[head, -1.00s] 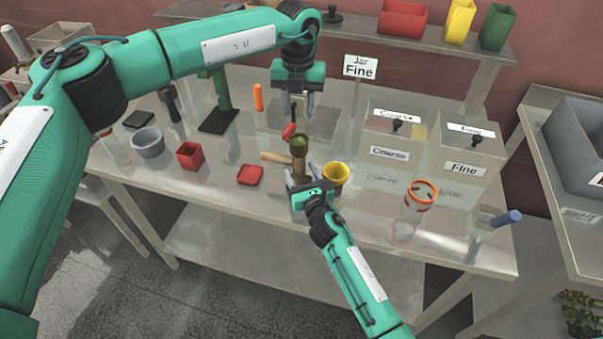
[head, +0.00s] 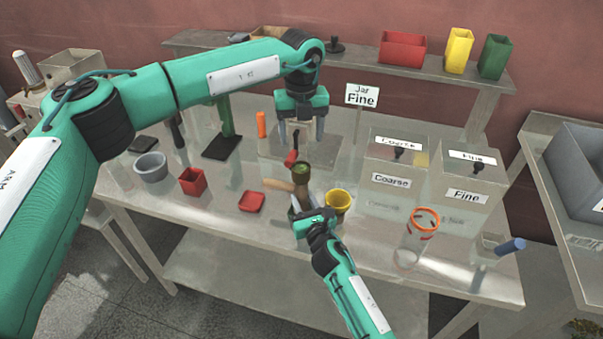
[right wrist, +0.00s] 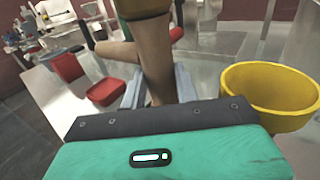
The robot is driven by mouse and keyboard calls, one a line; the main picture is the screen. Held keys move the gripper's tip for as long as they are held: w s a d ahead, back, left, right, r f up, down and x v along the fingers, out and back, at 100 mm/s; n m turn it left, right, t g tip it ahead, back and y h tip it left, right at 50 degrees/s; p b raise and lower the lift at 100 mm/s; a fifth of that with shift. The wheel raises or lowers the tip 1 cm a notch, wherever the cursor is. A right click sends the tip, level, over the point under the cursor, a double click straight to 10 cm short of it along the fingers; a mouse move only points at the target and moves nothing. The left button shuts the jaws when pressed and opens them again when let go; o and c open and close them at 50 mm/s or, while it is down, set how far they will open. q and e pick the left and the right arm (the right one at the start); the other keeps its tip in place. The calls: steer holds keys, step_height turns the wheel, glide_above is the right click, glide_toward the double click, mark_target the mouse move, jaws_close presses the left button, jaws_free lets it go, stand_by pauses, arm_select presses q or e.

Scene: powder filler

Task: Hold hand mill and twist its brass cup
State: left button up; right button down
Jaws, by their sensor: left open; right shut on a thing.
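The hand mill stands upright on the table in the head view, with a brown wooden body (right wrist: 155,55), a wooden side piece pointing left (head: 280,185), and a dull brass cup (head: 301,167) on top. A red-tipped piece (head: 291,158) shows beside the cup. My right gripper (head: 303,212) is shut on the lower mill body; in the right wrist view its grey fingers (right wrist: 158,92) flank the wood. My left gripper (head: 303,135) is open and empty, pointing down above the cup and apart from it.
A yellow cup (head: 338,202) stands close right of the mill. A red tray (head: 251,202) and red box (head: 192,182) lie left. A jar with an orange rim (head: 423,235) and the Coarse (head: 392,160) and Fine (head: 468,175) bins stand right.

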mark_target(301, 167)
arm_select(q)
step_height(301, 167, down, 12)
steer(key=n, duration=0.3)
steer(key=shift+r+n, duration=0.25)
steer(key=shift+n, duration=0.05)
steer(key=shift+c, duration=0.3)
steer(key=c, duration=0.9)
